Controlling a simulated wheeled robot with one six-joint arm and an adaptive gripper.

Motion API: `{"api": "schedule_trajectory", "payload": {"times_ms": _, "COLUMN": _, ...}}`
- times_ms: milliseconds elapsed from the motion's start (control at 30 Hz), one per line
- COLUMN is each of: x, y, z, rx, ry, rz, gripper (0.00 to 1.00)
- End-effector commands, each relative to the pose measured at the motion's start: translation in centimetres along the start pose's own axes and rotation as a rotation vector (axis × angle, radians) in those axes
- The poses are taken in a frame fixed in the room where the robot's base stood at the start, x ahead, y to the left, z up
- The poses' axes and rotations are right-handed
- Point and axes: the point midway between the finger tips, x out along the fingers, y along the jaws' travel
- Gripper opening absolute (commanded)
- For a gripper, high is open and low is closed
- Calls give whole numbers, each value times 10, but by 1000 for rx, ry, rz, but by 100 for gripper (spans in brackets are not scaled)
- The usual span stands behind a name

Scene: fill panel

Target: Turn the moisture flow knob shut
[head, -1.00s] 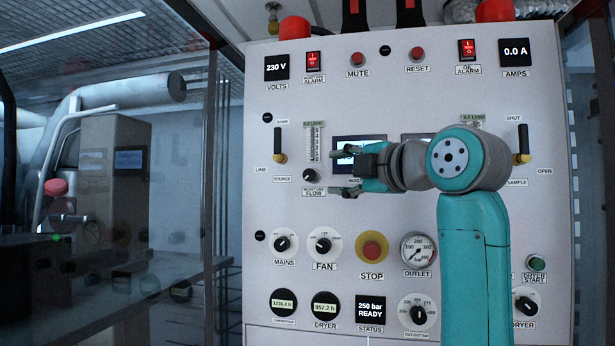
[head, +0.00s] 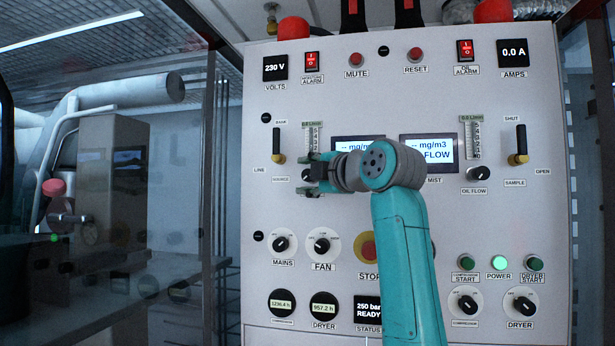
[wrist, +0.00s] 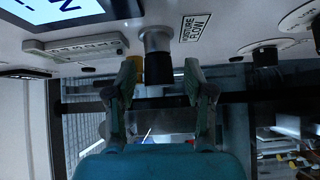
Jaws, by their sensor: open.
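The moisture flow knob (wrist: 157,42) shows in the wrist view as a short cylinder standing out from the panel, beside its MOISTURE FLOW label (wrist: 196,28). My gripper (wrist: 161,74) is open, with one finger on each side of the knob's line; whether either touches it I cannot tell. In the head view my gripper (head: 309,175) is at the left of the panel, below the left flow gauge (head: 313,137), and hides most of the knob and its label.
The white panel (head: 345,215) carries other controls close by: the source lever (head: 278,158) left of my gripper, the MAINS knob (head: 281,244) and FAN knob (head: 322,246) below. The oil flow knob (head: 479,174) is farther right. The STOP button (head: 368,250) is partly behind my arm.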

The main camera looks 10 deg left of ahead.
Motion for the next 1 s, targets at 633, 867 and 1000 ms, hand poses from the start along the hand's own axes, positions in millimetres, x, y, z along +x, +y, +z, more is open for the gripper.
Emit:
{"api": "schedule_trajectory", "payload": {"times_ms": 633, "x": 0, "y": 0, "z": 0, "rx": 17, "ry": 1, "rz": 17, "gripper": 0}}
{"api": "schedule_trajectory", "payload": {"times_ms": 867, "x": 0, "y": -2, "z": 0, "rx": 94, "ry": 5, "rz": 92, "gripper": 0}}
{"api": "schedule_trajectory", "payload": {"times_ms": 1000, "x": 0, "y": -2, "z": 0, "rx": 173, "ry": 10, "rz": 171, "gripper": 0}}
